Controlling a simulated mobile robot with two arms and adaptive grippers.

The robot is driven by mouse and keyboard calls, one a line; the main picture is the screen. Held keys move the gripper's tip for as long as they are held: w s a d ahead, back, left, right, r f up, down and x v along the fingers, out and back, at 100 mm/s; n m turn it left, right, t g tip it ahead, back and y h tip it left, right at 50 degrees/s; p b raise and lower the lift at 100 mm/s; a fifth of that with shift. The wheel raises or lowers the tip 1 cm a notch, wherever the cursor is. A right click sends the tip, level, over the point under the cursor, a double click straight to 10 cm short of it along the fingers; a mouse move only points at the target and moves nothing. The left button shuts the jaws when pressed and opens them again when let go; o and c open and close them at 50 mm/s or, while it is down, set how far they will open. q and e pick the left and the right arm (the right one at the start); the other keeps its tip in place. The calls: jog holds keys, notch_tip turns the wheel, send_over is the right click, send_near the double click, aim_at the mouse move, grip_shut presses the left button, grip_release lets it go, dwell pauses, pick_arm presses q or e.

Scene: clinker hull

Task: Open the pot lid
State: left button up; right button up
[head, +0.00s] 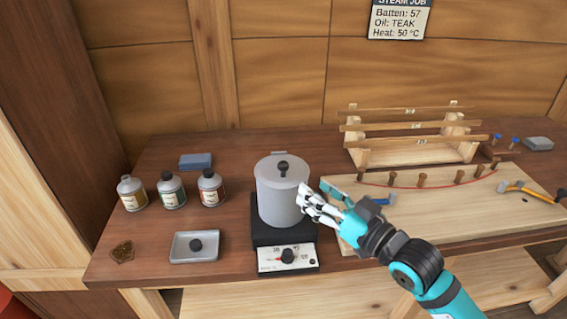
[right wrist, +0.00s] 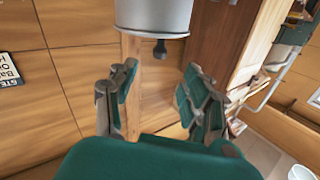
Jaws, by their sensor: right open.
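The grey pot (head: 280,205) stands upright on a black hot plate. Its lid (head: 268,172) is on top, with a black knob (head: 283,166) in the middle. In the right wrist view the pot (right wrist: 152,14) appears upside down at the top edge, with the knob (right wrist: 160,48) pointing down. My right gripper (head: 306,200) is just right of the pot in the head view. In the right wrist view its fingers (right wrist: 158,84) are spread apart, with nothing between them. The knob shows beyond the fingertips. My left gripper is out of view.
The hot plate's control panel (head: 288,257) faces front. Three bottles (head: 172,191), a blue block (head: 196,161) and a grey tray (head: 180,247) with a dark knob-like piece stand left. A pegged wooden board (head: 450,210) and a batten rack (head: 412,150) are right.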

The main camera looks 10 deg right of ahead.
aim_at(287, 170)
jog(key=p+x, duration=0.1)
jog(key=x, duration=0.9)
jog(key=shift+p, duration=0.35)
jog(key=shift+w+a, duration=0.35)
jog(key=shift+w, duration=0.2)
jog(key=c, duration=1)
grip_shut()
jog(key=shift+w+a+f, duration=0.1)
jog(key=shift+f, duration=0.05)
